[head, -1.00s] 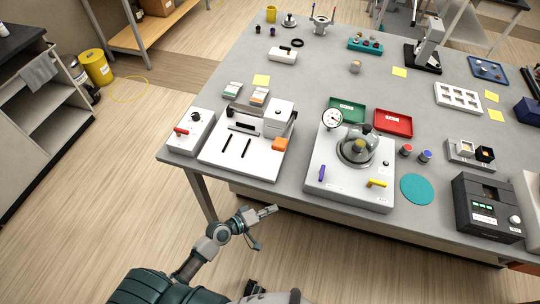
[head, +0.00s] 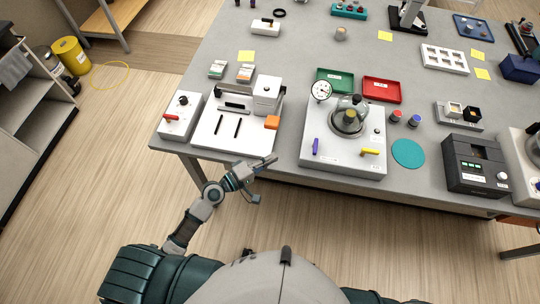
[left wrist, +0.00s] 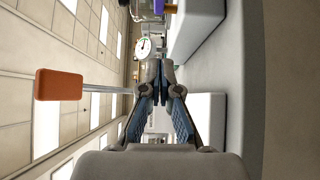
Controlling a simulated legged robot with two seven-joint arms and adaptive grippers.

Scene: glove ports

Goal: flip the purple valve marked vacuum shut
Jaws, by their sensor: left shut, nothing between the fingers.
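The purple valve (head: 316,147) is a small handle at the front left of a light grey box (head: 343,163) on the table. Its long side runs front to back in the head view; its label is too small to read. Part of it shows at the top of the left wrist view (left wrist: 157,6). The box also carries a round gauge (head: 321,90), a glass dome (head: 350,115) and a yellow handle (head: 370,152). My left gripper (head: 270,161) is shut and empty by the table's front edge, left of the valve and apart from it. My right gripper is out of view.
Left of the box stands a white device with an orange-ended lever (head: 271,122); the orange end is large in the left wrist view (left wrist: 58,84). A box with a red switch (head: 171,117) stands farther left. A teal disc (head: 408,153) lies right.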

